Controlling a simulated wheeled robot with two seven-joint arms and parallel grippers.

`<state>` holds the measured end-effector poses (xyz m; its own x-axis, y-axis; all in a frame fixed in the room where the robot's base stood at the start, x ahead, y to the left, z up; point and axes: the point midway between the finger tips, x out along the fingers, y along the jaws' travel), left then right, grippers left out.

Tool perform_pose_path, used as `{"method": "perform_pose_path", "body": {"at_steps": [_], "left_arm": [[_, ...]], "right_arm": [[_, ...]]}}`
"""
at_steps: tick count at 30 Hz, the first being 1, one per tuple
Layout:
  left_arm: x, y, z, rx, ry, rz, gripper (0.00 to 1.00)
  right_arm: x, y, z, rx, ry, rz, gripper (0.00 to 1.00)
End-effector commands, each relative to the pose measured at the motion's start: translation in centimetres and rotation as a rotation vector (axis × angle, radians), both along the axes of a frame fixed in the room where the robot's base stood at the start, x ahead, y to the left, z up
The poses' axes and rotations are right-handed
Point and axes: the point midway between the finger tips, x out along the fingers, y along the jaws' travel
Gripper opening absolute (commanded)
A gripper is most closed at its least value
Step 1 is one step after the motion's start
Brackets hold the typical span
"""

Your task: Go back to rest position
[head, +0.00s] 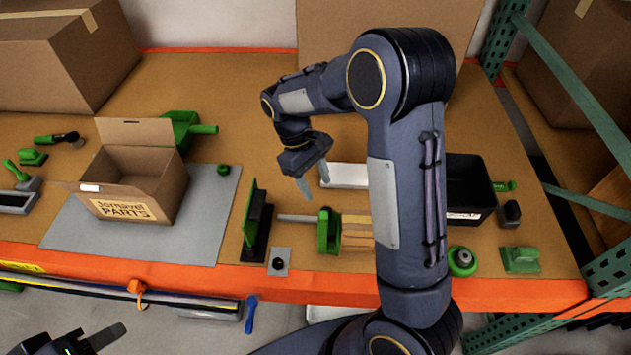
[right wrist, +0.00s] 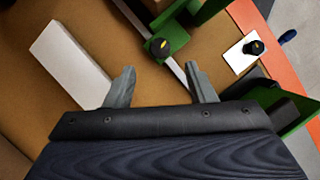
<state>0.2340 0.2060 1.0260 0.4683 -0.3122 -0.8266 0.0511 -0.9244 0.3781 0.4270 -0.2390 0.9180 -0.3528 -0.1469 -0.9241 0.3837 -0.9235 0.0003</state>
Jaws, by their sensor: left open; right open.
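My right gripper (head: 312,182) is open and empty above the middle of the workbench, fingers pointing down, with its arm crossing the centre of the head view. In the right wrist view its two fingers (right wrist: 162,90) are spread apart with nothing between them. My left gripper (head: 100,342) shows at the bottom left of the head view, in front of the bench and below its edge. It is open, and part of it is cut off by the frame.
An open cardboard box (head: 135,205) stands on a grey mat (head: 200,225). A green clamp (head: 328,230), a green bracket (head: 252,222) and a white block (head: 345,176) lie near my right gripper. A black bin (head: 470,180) stands right of my arm. The orange bench edge (head: 200,276) runs across the front.

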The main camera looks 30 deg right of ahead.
Motion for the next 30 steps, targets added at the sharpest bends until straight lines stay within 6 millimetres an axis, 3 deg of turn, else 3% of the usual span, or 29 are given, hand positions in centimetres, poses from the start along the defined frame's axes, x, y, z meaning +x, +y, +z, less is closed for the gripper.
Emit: {"method": "perform_pose_path", "body": {"at_steps": [14, 20, 30], "left_arm": [[0.0, 0.0, 0.0, 0.000, 0.000, 0.000, 0.47], [0.0, 0.0, 0.0, 0.000, 0.000, 0.000, 0.47], [0.0, 0.0, 0.0, 0.000, 0.000, 0.000, 0.47]], "right_arm": [[-0.6, -0.1, 0.8, 0.028, -0.026, -0.025, 0.50], [-3.8, -0.5, 4.5, 0.155, -0.156, -0.141, 0.50], [-11.5, 0.5, 9.9, 0.370, -0.445, -0.362, 0.50]]}}
